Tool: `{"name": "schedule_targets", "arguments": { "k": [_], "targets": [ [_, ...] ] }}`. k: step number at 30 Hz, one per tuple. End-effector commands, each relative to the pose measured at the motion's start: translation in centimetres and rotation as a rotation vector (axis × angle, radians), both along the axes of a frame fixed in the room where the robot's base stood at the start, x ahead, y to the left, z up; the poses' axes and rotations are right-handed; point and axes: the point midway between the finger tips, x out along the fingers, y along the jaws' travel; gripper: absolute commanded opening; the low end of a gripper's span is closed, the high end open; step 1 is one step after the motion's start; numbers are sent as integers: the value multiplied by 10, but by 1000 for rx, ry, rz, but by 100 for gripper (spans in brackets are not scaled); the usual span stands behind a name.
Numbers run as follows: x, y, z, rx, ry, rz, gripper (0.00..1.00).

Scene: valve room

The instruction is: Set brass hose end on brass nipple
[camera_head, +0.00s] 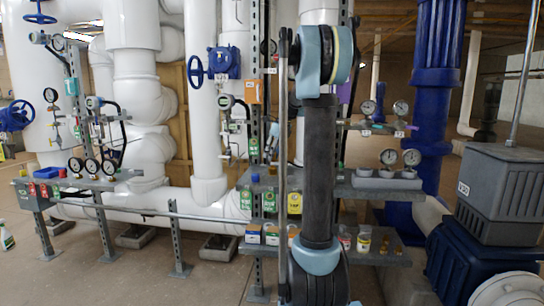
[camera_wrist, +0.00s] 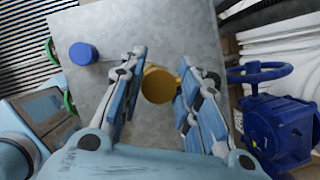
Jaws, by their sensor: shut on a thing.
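In the wrist view my gripper (camera_wrist: 160,88) has its two fingers on either side of a round, brass-coloured piece (camera_wrist: 158,85). I take this piece for the brass hose end; it is seen end-on, and its far end is hidden. The gripper is shut on it, over a grey metal surface (camera_wrist: 130,38). I cannot tell whether the piece touches that surface. The brass nipple cannot be picked out in either view. In the head view my arm stands in the middle foreground, and I cannot make out the gripper there.
A blue round cap (camera_wrist: 83,54) is on the grey surface, left of the fingers. A blue handwheel valve (camera_wrist: 282,125) stands at the right. Open floor (camera_head: 90,265) is at front left.

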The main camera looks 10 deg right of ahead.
Motion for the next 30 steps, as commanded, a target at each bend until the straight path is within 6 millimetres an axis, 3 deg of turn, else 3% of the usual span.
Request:
{"name": "schedule_targets", "arguments": {
  "k": [30],
  "targets": [
    [0, 0, -7, 0, 0, 0, 13]
  ]
}}
